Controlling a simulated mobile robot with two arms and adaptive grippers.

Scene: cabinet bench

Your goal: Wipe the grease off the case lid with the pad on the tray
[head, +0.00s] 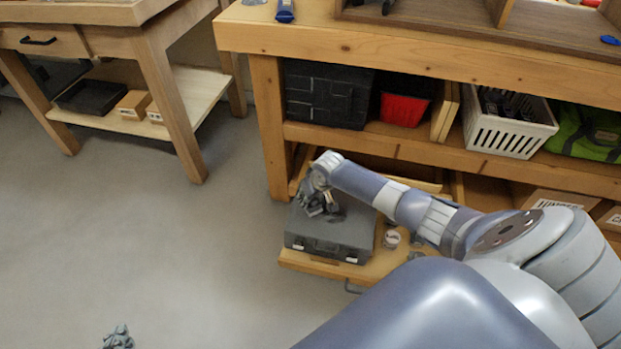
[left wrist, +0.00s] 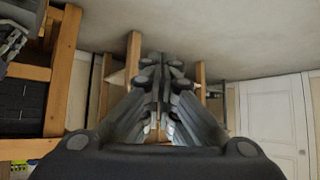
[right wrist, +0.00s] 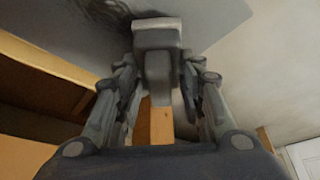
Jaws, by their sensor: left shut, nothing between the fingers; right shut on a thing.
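The grey case (head: 325,246) lies shut on a low pull-out wooden board below the bench. My right gripper (head: 318,206) is over its lid, partly hiding it. In the right wrist view my right gripper (right wrist: 157,75) is shut on a grey pad (right wrist: 157,35), at or very near the lid (right wrist: 215,22); contact is hard to tell. A dark grease smear (right wrist: 115,18) shows on the lid beside the pad. My left gripper (head: 118,338) is low over the floor at the bottom left; in the left wrist view (left wrist: 160,85) it is shut and empty.
The pull-out board (head: 325,267) carries a small round tin (head: 391,239) right of the case. The bench shelf above holds a black box (head: 325,95), a red bin (head: 403,108) and a white basket (head: 508,130). The floor at left is clear.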

